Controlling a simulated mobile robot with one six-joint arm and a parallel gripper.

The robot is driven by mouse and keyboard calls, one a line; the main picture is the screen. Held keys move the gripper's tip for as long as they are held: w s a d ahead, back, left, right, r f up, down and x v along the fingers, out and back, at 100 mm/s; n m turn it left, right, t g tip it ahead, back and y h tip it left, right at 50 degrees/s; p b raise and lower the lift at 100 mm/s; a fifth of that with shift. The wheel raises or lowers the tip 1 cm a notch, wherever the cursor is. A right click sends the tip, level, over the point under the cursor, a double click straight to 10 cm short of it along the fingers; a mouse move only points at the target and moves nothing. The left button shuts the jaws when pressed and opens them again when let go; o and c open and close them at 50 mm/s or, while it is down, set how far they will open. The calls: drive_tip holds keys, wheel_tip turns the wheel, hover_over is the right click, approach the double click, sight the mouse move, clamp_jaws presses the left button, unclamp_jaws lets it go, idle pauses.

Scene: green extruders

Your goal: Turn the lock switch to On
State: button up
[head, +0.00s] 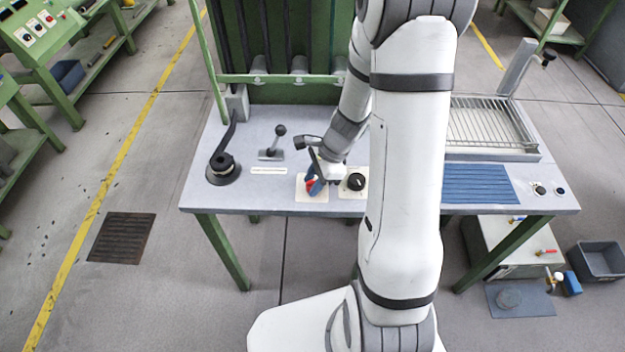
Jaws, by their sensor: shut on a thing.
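A red switch (310,186) sits on a cream plate (312,198) near the front edge of the table; I take it to be the lock switch. My gripper (314,184) reaches down over it from above, with its blue-grey fingers shut on the red switch. The fingers and wrist cover much of the switch, so its On or Off position cannot be read. A black round knob (356,181) on its own cream plate is just to the right, apart from the fingers.
On the table (250,195), a black lever on a round base (222,168) and a small grey lever (275,145) stand left. A blue ribbed mat (478,183) and a wire rack (490,124) lie right. A green frame rises behind. My arm hides the table's middle.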

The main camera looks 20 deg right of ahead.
drive_tip(key=shift+w, duration=0.1)
drive_tip(key=shift+n, duration=0.4)
drive_tip(key=n+g, duration=0.2)
drive_tip(key=n, duration=0.2)
drive_tip(key=shift+w+r+n, duration=0.1)
drive_tip(key=shift+w+n, duration=0.05)
drive_tip(key=shift+n, duration=0.15)
drive_tip(key=n+g+h, duration=0.1)
drive_tip(key=n, duration=0.5)
drive_tip(key=shift+w+g+h+p, duration=0.15)
drive_tip(key=shift+g+h+p, duration=0.15)
drive_tip(key=shift+g+h, duration=0.1)
drive_tip(key=shift+n, duration=0.4)
drive_tip(key=o, duration=1)
drive_tip(key=shift+v, duration=3.85)
